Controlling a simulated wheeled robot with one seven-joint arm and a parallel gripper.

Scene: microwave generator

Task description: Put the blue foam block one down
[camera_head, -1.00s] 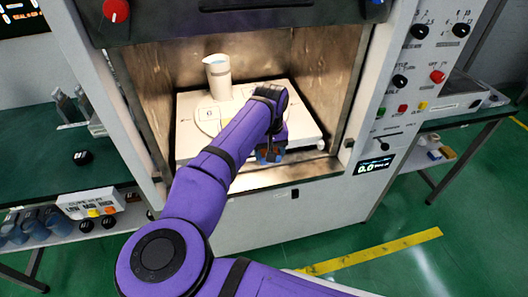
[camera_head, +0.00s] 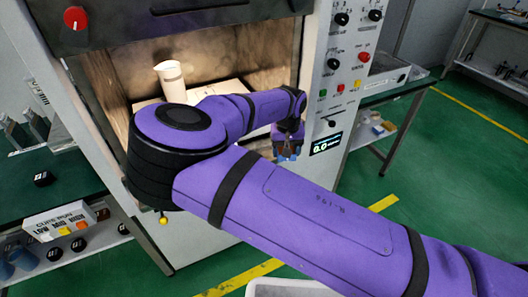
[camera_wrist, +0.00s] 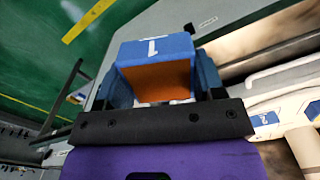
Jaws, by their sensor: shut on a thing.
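The blue foam block one (camera_wrist: 155,48) shows large in the wrist view, blue with a white "1" and an orange face. My gripper (camera_wrist: 163,82) is shut on it, with a finger at each side. In the head view my gripper (camera_head: 288,152) hangs in front of the chamber's right side, outside the opening. Its blue fingers and the block are small there and hard to tell apart. The block is held in the air, apart from any surface.
The open chamber (camera_head: 275,62) holds a white platform (camera_head: 225,88) with a white beaker (camera_head: 172,82) on it. A pale bin (camera_head: 290,289) shows its rim at the bottom edge. Green benches stand left (camera_head: 45,190) and right (camera_head: 395,92). Green floor is clear at right.

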